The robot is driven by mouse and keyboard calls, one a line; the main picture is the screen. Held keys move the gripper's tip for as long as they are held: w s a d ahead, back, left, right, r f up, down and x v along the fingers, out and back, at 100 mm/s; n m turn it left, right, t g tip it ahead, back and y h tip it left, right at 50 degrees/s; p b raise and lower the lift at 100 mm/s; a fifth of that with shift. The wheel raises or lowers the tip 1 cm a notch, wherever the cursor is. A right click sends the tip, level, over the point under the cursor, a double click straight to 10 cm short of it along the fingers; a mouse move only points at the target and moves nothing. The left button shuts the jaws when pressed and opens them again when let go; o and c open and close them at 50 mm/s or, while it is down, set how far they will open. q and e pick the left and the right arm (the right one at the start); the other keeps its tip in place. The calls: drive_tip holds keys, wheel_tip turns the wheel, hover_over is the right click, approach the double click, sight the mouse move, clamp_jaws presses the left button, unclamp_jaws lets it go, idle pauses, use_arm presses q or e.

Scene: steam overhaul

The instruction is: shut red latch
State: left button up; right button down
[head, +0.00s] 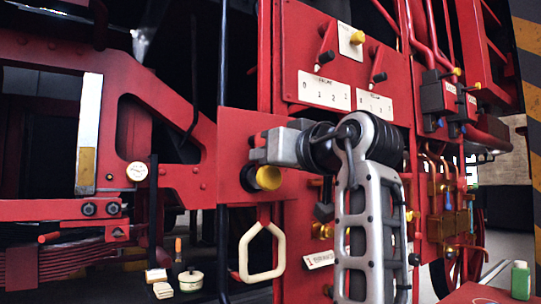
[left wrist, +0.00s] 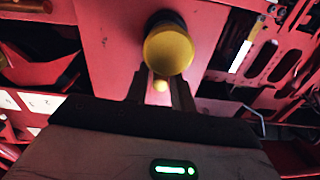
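My left gripper (head: 256,152) reaches in from the right on a silver and black arm, in front of a red plate (head: 231,135). A large yellow knob (head: 267,178) on a black collar sits just below it. In the left wrist view the large yellow knob (left wrist: 168,50) is straight ahead. A smaller yellow ball (left wrist: 160,86) shows between the two dark fingers, which stand apart with red surface visible between them. I cannot tell whether they touch the ball. No part is plainly recognisable as the red latch; the arm and gripper hide part of the panel.
A cream handle loop (head: 262,252) hangs below the plate. Red levers (head: 327,45) with white number plates (head: 324,90) are above right. A green bottle (head: 520,280) stands at lower right.

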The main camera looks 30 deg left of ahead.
use_arm(q)
clamp_jaws()
drive_tip(key=shift+c, duration=0.9)
unclamp_jaws()
drive_tip(key=shift+m+p, duration=0.3)
drive_tip(key=shift+m, duration=0.2)
use_arm(e)
drive_tip(key=shift+r, duration=0.15)
use_arm(q)
drive_tip(key=o, duration=0.8)
drive_tip(key=shift+s, duration=0.1)
drive_tip(key=b+v, duration=0.2)
drive_tip(key=v, duration=1.4)
use_arm(e)
drive_tip(key=shift+w+a+f, duration=0.1)
drive_tip(key=shift+w+f, duration=0.05)
drive_tip(key=shift+f, duration=0.05)
drive_tip(key=shift+f, duration=0.15)
